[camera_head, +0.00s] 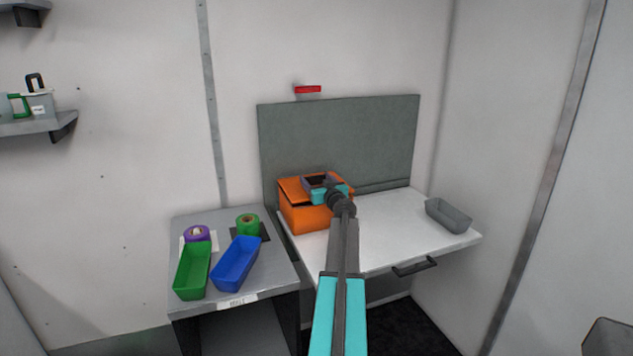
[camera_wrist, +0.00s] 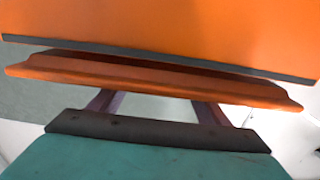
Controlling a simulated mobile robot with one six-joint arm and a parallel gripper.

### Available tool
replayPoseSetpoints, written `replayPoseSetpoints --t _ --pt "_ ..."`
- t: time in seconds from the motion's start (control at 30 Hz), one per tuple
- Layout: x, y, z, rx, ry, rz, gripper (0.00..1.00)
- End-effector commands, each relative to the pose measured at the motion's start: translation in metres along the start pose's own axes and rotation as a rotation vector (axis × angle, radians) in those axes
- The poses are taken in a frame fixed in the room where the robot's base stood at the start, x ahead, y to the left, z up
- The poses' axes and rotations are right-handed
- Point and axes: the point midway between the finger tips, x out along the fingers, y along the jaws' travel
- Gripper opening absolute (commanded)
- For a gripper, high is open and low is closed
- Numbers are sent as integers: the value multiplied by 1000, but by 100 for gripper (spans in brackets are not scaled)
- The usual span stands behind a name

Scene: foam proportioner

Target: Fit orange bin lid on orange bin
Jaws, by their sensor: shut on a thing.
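The orange bin (camera_head: 303,218) stands on the white worktop against the grey-green back panel. The orange lid (camera_head: 291,187) lies over the top of the bin and looks tilted, with a dark gap under its front edge. My gripper (camera_head: 318,181) is over the lid, shut on it, and hides part of the lid and the bin's right side. In the wrist view, orange surfaces (camera_wrist: 180,28) fill the top, and an orange strip (camera_wrist: 150,77) crosses in front of my fingers (camera_wrist: 160,104). I cannot tell there which surface is lid and which is bin.
A grey tray (camera_head: 449,215) sits at the worktop's right end. On the lower table to the left are a green bin (camera_head: 192,272), a blue bin (camera_head: 237,264), a purple roll (camera_head: 197,233) and a green roll (camera_head: 248,224). The worktop (camera_head: 385,225) between orange bin and grey tray is clear.

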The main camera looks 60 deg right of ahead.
Motion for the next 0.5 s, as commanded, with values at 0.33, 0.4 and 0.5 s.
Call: replayPoseSetpoints --t 0.33,0.4,0.5 --pt "0 0 5 2 0 0 45" --pt "0 0 6 1 -1 0 45" --pt "0 1 8 0 0 0 45"
